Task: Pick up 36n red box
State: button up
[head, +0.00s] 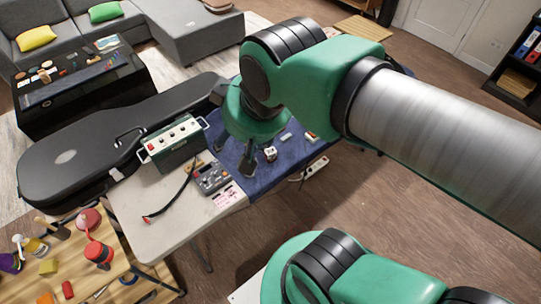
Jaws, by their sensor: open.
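My gripper (233,169) is open, its two dark fingers pointing down over the blue cloth (262,180) on the light table. No label reading 36n can be made out. A small red-and-white item (310,137) lies at the far right part of the cloth, to the right of my gripper. A small white item with dark and reddish marks (270,154) is nearer, just right of the fingers. I cannot tell which of them, if either, is the red box. My wrist and arm hide part of the cloth behind the gripper.
A green amplifier-like box (174,144), a grey pedal device (213,178) and a black cable (172,203) are left of the gripper. A black guitar case (70,158) lies beyond. A wooden side table (120,288) at lower left holds clutter, including a red block (67,289).

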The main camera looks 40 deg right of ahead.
jog(key=w+d+f+g+b, duration=0.1)
jog(key=w+d+f, duration=0.2)
jog(key=w+f, duration=0.15)
jog(key=w+d+f+b, duration=0.1)
jog(key=w+d+f, duration=0.2)
jog(key=w, duration=0.2)
jog(key=m+g+b, duration=0.2)
jog(key=m+g, duration=0.1)
send_over(272, 152)
jog(key=s, duration=0.2)
notch_tip(272, 152, down, 31)
jog(key=shift+w+a+f, duration=0.15)
jog(key=shift+a, duration=0.05)
jog(key=f, duration=0.2)
jog(key=f+b, duration=0.1)
jog(key=f, duration=0.2)
jog(key=w+f+b, duration=0.1)
jog(key=f, duration=0.2)
jog(key=shift+w+d+f, duration=0.1)
jog(key=shift+f, duration=0.15)
